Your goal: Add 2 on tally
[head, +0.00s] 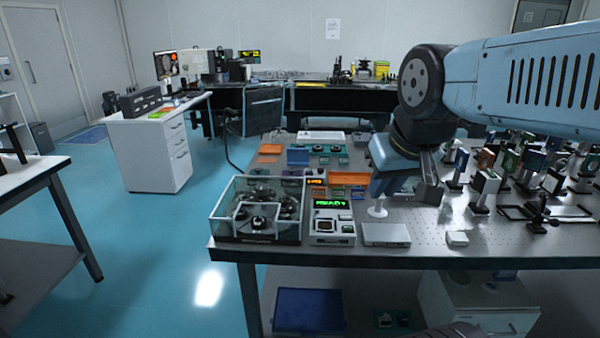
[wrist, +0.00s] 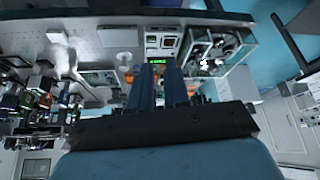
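No object is clearly readable as a tally. The likeliest is a small white device (head: 333,228) with a green lit display (head: 331,203) reading something like "READY", near the table's front edge. In the wrist view the device (wrist: 161,42) appears upside down, beyond my fingertips, its display close to them. My gripper (head: 408,193) hangs above the table, to the right of the device and apart from it. In the wrist view its two blue fingers (wrist: 160,70) lie close side by side, with nothing visible between them.
A glass-walled case (head: 258,210) stands left of the device. A white round-based stand (head: 377,209), a flat grey box (head: 386,235) and a small white block (head: 457,238) stand to its right. Many optical mounts (head: 487,187) crowd the right side. Orange and blue boxes stand behind.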

